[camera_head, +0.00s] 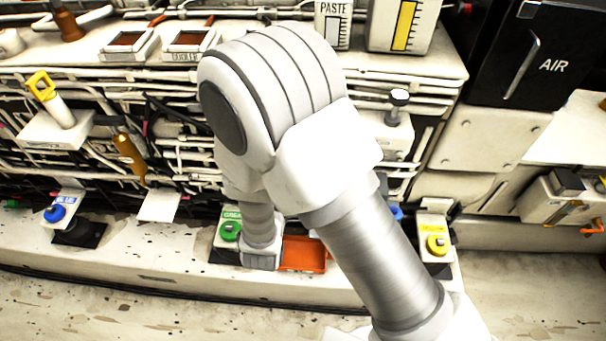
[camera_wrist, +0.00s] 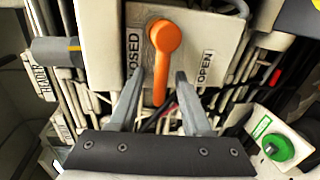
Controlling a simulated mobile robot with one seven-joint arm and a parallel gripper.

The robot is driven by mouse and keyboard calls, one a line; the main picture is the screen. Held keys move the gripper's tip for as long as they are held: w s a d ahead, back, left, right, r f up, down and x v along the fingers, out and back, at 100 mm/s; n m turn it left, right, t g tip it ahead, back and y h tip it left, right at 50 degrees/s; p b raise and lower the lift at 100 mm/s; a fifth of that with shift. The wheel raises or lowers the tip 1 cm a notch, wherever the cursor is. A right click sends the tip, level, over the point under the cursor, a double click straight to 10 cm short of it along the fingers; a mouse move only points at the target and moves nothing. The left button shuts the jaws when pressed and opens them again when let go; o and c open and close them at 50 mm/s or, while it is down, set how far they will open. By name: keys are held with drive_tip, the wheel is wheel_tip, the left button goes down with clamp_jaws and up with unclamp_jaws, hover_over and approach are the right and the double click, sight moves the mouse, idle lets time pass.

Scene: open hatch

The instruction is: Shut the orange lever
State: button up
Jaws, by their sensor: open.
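The orange lever (camera_wrist: 168,38) is on a pale panel (camera_wrist: 205,28) in the wrist view. Its round head is at the top and its handle points down in the picture, between a "CLOSED" label, partly cut off by the view, on the left and an "OPEN" label on the right. My gripper (camera_wrist: 160,74) is open, with one finger on each side of the handle in the picture. I see gaps beside the handle and cannot tell whether a finger touches it. In the head view my arm covers the middle, and I cannot make out the lever or my fingers there.
A green knob (camera_wrist: 278,148) is at the lower right in the wrist view; pipes crowd around the panel. In the head view, an orange tray (camera_head: 303,255), blue knob (camera_head: 54,213) and yellow knob (camera_head: 437,245) line the ledge. A black "AIR" box (camera_head: 535,60) stands right.

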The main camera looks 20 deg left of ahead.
drive_tip(key=shift+s, duration=0.1)
drive_tip(key=b+v, duration=0.1)
drive_tip(key=v, duration=0.8)
idle(0.6)
